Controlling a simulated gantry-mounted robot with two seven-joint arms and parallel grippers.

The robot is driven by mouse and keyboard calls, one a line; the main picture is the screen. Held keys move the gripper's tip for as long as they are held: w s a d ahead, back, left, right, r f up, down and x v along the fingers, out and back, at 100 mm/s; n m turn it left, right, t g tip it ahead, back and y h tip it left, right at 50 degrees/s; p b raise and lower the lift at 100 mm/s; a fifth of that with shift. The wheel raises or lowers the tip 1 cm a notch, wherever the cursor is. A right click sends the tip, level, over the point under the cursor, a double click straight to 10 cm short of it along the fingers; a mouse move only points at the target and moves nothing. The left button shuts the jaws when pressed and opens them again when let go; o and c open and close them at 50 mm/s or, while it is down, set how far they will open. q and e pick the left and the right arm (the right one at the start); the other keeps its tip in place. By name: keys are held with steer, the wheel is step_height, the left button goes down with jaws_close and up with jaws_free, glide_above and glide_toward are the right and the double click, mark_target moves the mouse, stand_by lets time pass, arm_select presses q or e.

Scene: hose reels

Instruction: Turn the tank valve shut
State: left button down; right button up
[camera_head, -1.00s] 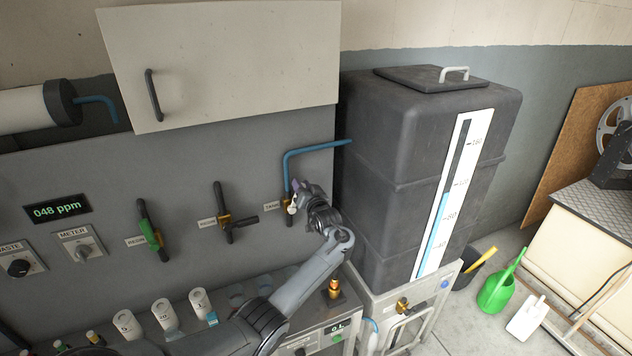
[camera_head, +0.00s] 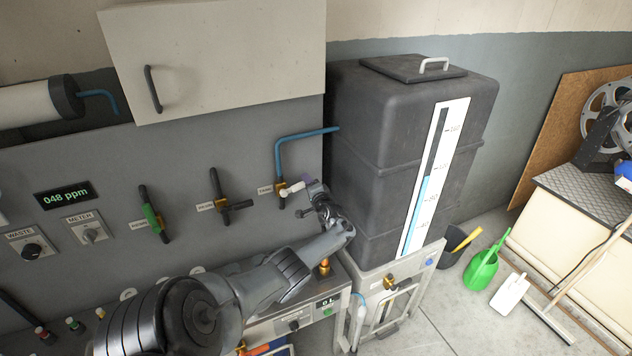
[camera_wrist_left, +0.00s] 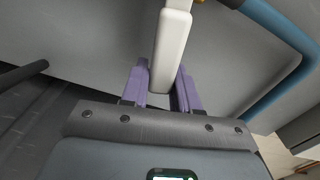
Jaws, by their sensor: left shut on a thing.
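The tank valve (camera_head: 282,192) is a brass body on the blue pipe, on the grey wall panel beside a small label. Its white lever (camera_head: 293,187) points sideways to the right, tilted slightly up. My left gripper (camera_head: 307,186) is at the lever's outer end, shut on it. In the left wrist view, the white lever (camera_wrist_left: 173,45) runs down between the purple fingers of my left gripper (camera_wrist_left: 160,82). My right gripper is in neither current view.
The dark tank (camera_head: 365,140) with a level gauge (camera_head: 432,180) stands just right of the valve. A cabinet (camera_head: 215,60) hangs above. The blue pipe (camera_head: 279,155) rises from the valve.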

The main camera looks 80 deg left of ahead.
arm_select(q)
steer(key=shift+w+f+m+b, duration=0.1)
steer(key=shift+f+m+b, duration=0.45)
steer(key=shift+f+m, duration=0.7)
steer(key=c, duration=0.9)
jaws_free()
steer(key=shift+r, duration=0.1)
steer(key=p+v, duration=0.3)
steer(key=v, duration=0.8)
